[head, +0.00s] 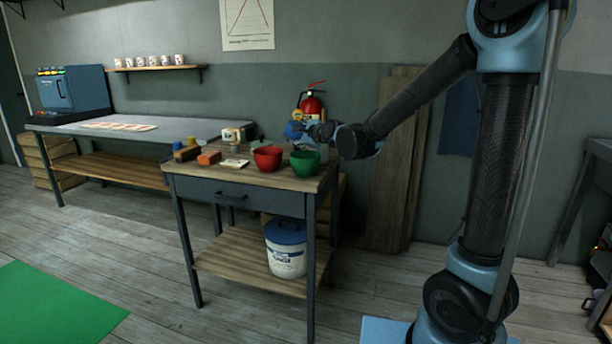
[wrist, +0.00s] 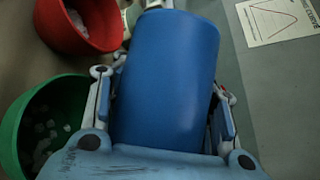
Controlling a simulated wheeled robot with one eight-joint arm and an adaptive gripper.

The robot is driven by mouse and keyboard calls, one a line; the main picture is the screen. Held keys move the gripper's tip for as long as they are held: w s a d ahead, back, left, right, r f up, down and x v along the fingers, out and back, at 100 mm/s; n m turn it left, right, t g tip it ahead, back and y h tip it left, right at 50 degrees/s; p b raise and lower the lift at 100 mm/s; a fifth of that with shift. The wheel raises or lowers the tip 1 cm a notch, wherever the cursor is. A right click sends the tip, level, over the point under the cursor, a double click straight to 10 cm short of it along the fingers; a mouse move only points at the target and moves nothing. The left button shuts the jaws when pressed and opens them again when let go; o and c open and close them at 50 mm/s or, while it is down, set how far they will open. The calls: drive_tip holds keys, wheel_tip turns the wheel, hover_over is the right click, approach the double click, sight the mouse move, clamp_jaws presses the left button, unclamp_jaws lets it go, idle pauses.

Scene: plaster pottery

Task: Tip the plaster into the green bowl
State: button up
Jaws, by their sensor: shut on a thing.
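My gripper (head: 312,130) is above the back right of the wooden worktable. It is shut on a blue cup (wrist: 168,75), with one finger on each side; the blue cup also shows in the head view (head: 293,131). The cup's inside is hidden, and I cannot tell how far it is tilted. The green bowl (head: 304,164) stands on the table just below my gripper. In the wrist view the green bowl (wrist: 14,125) is at the lower left, beside the left finger, with several small pale lumps inside.
A red bowl (head: 268,159) stands left of the green one and holds something pale. A fire extinguisher (head: 312,102) is on the wall behind. A lidded white bucket (head: 286,255) sits on the lower shelf.

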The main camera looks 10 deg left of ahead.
drive_tip(key=shift+d, duration=0.1)
idle(1.7)
drive_tip(key=shift+d+f+m+t+y, duration=0.3)
drive_tip(key=shift+f+m+y, duration=0.25)
drive_tip(key=shift+m, duration=0.25)
idle(1.6)
drive_tip(key=shift+w+d+m+t+y, duration=0.1)
drive_tip(key=shift+d+m+t+y, duration=0.1)
drive_tip(key=shift+m+t+y, duration=0.3)
idle(1.4)
drive_tip(key=shift+a+n+g+h, duration=0.25)
drive_tip(key=shift+n+g+h, duration=0.2)
drive_tip(key=shift+n+g, duration=0.05)
drive_tip(key=shift+a+r+n+h+b, duration=0.15)
drive_tip(key=shift+r+n+h+b, duration=0.15)
drive_tip(key=shift+r+n+b, duration=0.1)
idle(0.4)
drive_tip(key=shift+a+r, duration=0.1)
drive_tip(key=shift+r, duration=0.15)
drive_tip(key=shift+r+n, duration=0.1)
drive_tip(key=shift+n, duration=0.2)
drive_tip(key=shift+a+g+h+b, duration=0.15)
drive_tip(key=shift+g+h+b, duration=0.15)
drive_tip(key=shift+b, duration=0.15)
